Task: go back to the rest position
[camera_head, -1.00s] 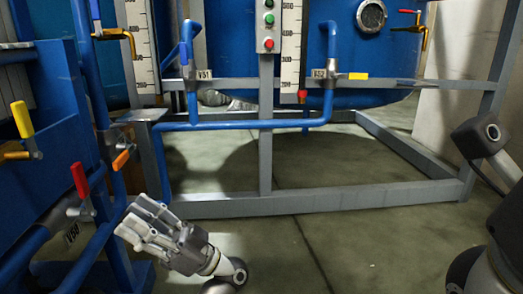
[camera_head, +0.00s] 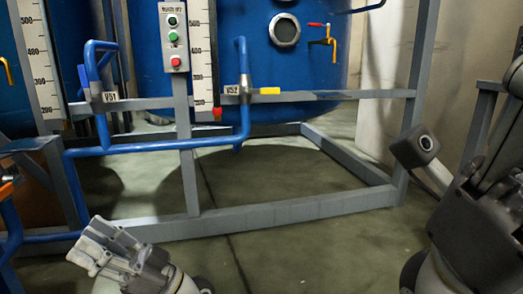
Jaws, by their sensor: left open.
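My left gripper (camera_head: 94,250) is at the lower left of the head view, low over the floor and in front of the grey frame. Its fingers are apart, and nothing shows between them. Parts of my right arm (camera_head: 470,215) show at the right edge, but no right gripper fingers are in the picture.
A grey steel frame (camera_head: 270,215) stands ahead with a blue tank (camera_head: 230,65) behind it. A blue pipe (camera_head: 160,146) runs across it past labels V51 and V52. A button box (camera_head: 173,37) hangs on a post. Bare floor (camera_head: 330,250) lies in front.

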